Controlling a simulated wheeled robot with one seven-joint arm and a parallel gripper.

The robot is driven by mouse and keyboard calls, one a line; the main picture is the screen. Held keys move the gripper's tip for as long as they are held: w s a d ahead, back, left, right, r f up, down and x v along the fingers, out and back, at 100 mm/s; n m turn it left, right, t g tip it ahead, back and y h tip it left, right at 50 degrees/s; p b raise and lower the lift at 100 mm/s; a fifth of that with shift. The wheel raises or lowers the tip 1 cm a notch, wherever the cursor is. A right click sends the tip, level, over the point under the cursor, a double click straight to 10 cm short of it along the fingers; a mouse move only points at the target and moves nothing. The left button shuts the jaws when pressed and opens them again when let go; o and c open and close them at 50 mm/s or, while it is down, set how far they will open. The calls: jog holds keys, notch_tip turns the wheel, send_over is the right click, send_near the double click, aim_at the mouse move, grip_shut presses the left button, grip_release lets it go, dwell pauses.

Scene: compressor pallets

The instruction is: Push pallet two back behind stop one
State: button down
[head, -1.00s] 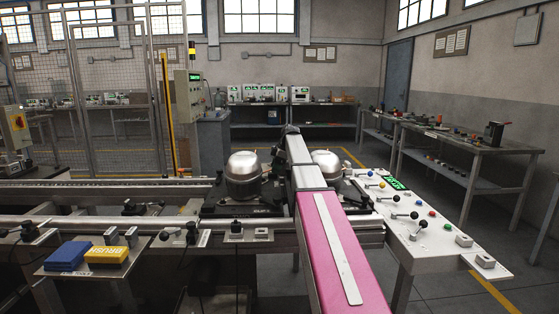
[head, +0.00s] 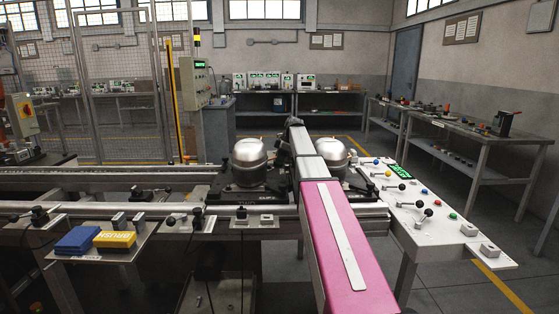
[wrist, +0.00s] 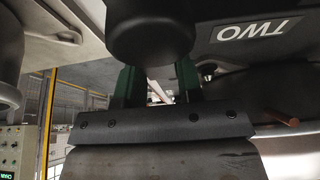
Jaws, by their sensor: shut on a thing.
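Pallet two (wrist: 290,48) shows in the wrist view as a dark plate with an upside-down white TWO label. My gripper (wrist: 156,76) has two dark green fingers beside a dark rounded knob (wrist: 150,35) and is shut on it; the contact itself is in shadow. In the head view, one silver compressor (head: 249,162) sits on a dark pallet (head: 236,193) left of my arm. A second compressor (head: 330,153) stands right of it, partly covered by my arm. My fingertips are hidden there. The pallet labels are too small to read, and I cannot tell which stop is one.
A conveyor rail (head: 110,209) runs across the front, with small stops (head: 197,217) along it. Blue and yellow blocks (head: 114,239) lie on a side shelf. A white control panel (head: 425,207) with levers and buttons is at right. A mesh fence stands at back left.

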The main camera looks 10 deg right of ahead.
jog(key=shift+a, duration=0.1)
dwell(0.3)
jog(key=shift+w+a, duration=0.1)
jog(key=shift+a, duration=0.25)
jog(key=shift+w+a, duration=0.5)
jog(key=shift+a, duration=2)
jog(key=shift+w+a, duration=0.5)
jog(key=shift+a, duration=1.95)
jog(key=shift+w+a, duration=0.5)
jog(key=shift+a, duration=2)
jog(key=c, duration=0.7)
grip_release()
jog(key=shift+r, duration=0.1)
